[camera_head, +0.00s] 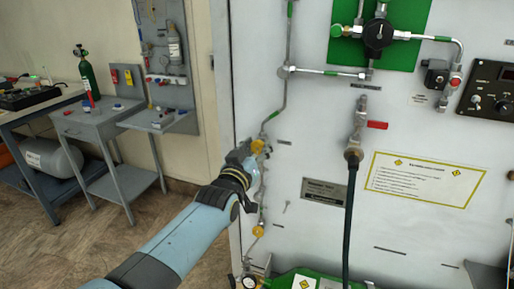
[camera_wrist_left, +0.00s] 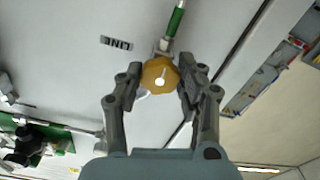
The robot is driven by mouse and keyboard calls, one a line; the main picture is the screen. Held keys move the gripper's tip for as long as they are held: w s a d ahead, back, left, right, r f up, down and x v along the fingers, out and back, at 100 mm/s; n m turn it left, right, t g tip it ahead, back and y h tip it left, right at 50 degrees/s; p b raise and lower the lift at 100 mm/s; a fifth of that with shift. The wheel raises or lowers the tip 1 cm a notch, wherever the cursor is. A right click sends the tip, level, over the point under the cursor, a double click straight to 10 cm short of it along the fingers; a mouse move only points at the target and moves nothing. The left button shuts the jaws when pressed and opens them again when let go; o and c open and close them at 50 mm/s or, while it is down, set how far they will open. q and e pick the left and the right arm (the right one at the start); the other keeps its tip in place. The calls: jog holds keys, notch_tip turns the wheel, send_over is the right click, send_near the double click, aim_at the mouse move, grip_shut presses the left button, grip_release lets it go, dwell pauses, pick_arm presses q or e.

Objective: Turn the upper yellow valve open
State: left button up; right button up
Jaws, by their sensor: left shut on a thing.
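The upper yellow valve (camera_head: 258,146) sits on a thin pipe along the left part of the white panel. My left gripper (camera_head: 249,154) reaches it from the left and partly covers it. In the left wrist view the valve's round, lobed yellow knob (camera_wrist_left: 160,75) lies between the two fingers of my left gripper (camera_wrist_left: 160,80), which are shut on its sides. A second, lower yellow valve (camera_head: 259,230) is on the same pipe, below my gripper. My right gripper is not in view.
The white panel (camera_head: 310,235) carries a black hose (camera_head: 349,210), a red-handled valve (camera_head: 377,125) and a black regulator knob (camera_head: 378,34) on a green plate. A pressure gauge (camera_head: 249,282) is low by the pipe. Grey carts (camera_head: 100,120) stand at left, beyond open floor.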

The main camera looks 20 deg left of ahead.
pick_arm(q)
jog(key=shift+s+f, duration=0.1)
jog(key=shift+f, duration=0.1)
jog(key=o, duration=1)
jog(key=shift+o, duration=0.7)
jog(key=shift+r, duration=0.1)
jog(key=s, duration=1.2)
jog(key=shift+a, duration=0.15)
